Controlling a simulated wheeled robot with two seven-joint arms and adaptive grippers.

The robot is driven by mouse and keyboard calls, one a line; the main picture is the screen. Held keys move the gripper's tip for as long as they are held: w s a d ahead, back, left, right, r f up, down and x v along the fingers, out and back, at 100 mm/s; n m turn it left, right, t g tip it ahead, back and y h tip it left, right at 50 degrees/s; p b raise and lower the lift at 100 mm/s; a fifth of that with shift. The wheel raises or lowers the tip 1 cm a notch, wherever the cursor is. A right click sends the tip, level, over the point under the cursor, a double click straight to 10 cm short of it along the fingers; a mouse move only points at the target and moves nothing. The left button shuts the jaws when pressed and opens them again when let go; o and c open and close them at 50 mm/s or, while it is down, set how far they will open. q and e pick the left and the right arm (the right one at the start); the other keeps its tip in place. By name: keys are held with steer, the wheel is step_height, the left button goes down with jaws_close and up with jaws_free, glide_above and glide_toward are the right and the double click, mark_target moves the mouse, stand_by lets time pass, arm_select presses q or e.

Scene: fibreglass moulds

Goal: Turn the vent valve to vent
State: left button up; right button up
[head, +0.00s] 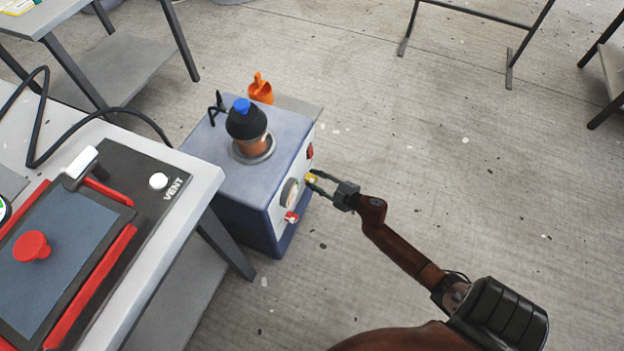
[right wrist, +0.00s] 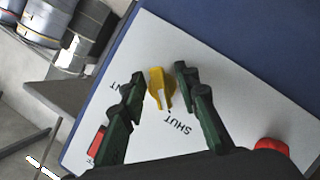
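The yellow vent valve knob (right wrist: 158,82) sits on the white front panel of a blue box; it also shows in the head view (head: 311,178). A slotted end of the knob points down toward the printed word SHUT. Another label at left, partly hidden by a finger, ends in "NT". My right gripper (right wrist: 160,82) is open, with one green finger on each side of the knob and small gaps visible. In the head view my right gripper (head: 312,183) reaches the panel from the right. My left gripper is out of view.
A table (head: 205,180) with a red-framed mould stands at left.

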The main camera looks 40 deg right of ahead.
steer(key=shift+w, duration=0.1)
jaws_close()
stand_by(0.3)
